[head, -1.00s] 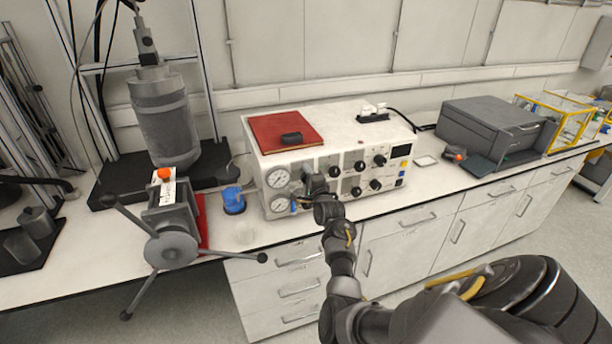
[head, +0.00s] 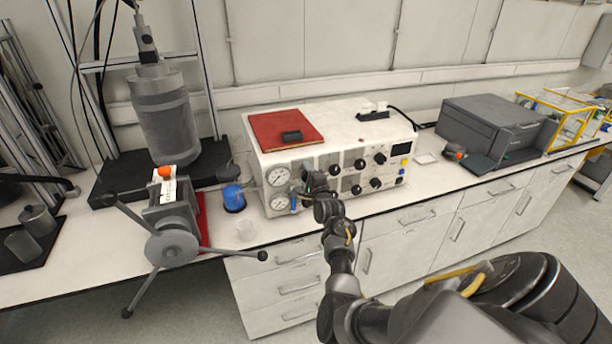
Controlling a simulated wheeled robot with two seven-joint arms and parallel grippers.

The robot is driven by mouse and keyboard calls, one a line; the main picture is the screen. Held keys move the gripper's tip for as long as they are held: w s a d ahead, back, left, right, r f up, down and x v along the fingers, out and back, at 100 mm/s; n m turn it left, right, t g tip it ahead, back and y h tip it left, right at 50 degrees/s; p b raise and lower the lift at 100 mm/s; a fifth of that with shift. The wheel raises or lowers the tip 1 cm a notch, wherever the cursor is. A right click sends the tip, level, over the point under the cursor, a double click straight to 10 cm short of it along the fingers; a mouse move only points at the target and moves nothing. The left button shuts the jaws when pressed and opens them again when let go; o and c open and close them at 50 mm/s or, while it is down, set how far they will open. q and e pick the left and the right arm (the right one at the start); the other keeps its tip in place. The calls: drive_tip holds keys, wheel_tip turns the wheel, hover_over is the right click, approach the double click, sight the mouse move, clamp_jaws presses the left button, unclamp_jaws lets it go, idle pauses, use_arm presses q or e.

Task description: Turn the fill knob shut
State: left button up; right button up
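A white control box (head: 345,125) stands on the bench, with two round gauges (head: 278,177) at the left of its front panel and several black knobs (head: 360,164) to the right. I cannot tell which knob is the fill knob. My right gripper (head: 304,193) is at the panel, just right of the gauges. It hides the part of the panel behind it, and a small blue piece (head: 294,203) shows beside it. The fingers are too small and dark to tell whether they are open or shut, or touch a knob. My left gripper is not in view.
A three-armed handwheel device (head: 172,247) is further left. A red book (head: 285,131) lies on the box. A grey printer-like unit (head: 490,125) stands to the right.

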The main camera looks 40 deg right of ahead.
drive_tip(key=b+v, duration=0.2)
drive_tip(key=v, duration=0.8)
drive_tip(key=shift+s+b, duration=0.35)
drive_tip(key=shift+a, duration=0.15)
